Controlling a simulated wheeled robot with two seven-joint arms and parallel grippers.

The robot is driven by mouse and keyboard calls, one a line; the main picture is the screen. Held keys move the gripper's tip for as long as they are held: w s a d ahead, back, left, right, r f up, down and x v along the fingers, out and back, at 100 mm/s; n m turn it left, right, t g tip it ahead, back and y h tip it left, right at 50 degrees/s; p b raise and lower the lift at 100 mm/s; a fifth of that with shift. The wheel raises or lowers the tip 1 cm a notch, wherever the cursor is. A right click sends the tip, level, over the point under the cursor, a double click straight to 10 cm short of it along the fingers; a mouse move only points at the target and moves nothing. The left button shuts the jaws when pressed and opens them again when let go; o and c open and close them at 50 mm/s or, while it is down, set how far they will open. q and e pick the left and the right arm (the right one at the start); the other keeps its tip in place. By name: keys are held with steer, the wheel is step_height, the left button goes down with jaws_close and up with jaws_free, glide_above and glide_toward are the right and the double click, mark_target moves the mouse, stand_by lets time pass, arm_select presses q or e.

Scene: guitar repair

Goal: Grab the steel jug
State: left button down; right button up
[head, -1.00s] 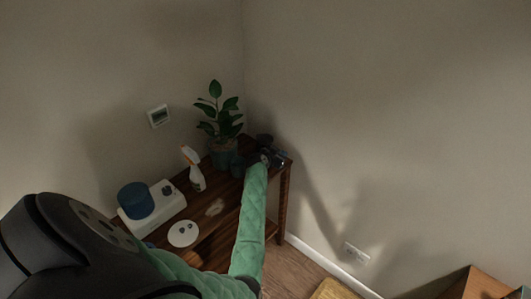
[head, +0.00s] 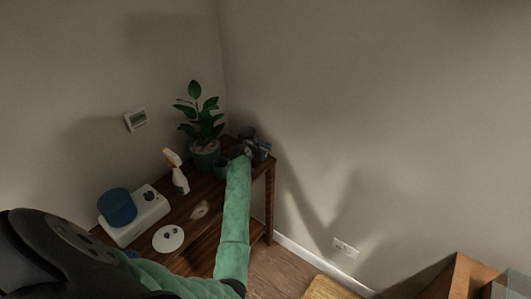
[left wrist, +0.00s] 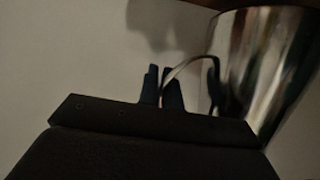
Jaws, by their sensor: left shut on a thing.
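The steel jug (left wrist: 262,62) fills the right of the left wrist view, shiny and tilted there, with a thin curved handle (left wrist: 180,68) on its left side. My left gripper (left wrist: 163,88) is shut on that handle, with dark fingers on either side of it. In the head view my left gripper (head: 252,150) is at the far right corner of the wooden table (head: 206,232), at the end of my green-sleeved arm. The jug is small and dark there and hard to tell from the gripper. My right gripper is not in view.
A potted plant (head: 204,148), a small dark pot (head: 221,169) and a spray bottle (head: 177,172) stand left of my gripper. A white device with a blue drum (head: 118,207) and a white disc (head: 168,239) are nearer. Walls stand close behind and right.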

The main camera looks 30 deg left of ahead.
arm_select(q)
steer(key=w+d+r+b, duration=0.1)
steer(key=d+r+b, duration=0.3)
steer(key=d+r, duration=0.3)
steer(key=shift+w+d, duration=0.4)
steer(key=shift+d, duration=1.8)
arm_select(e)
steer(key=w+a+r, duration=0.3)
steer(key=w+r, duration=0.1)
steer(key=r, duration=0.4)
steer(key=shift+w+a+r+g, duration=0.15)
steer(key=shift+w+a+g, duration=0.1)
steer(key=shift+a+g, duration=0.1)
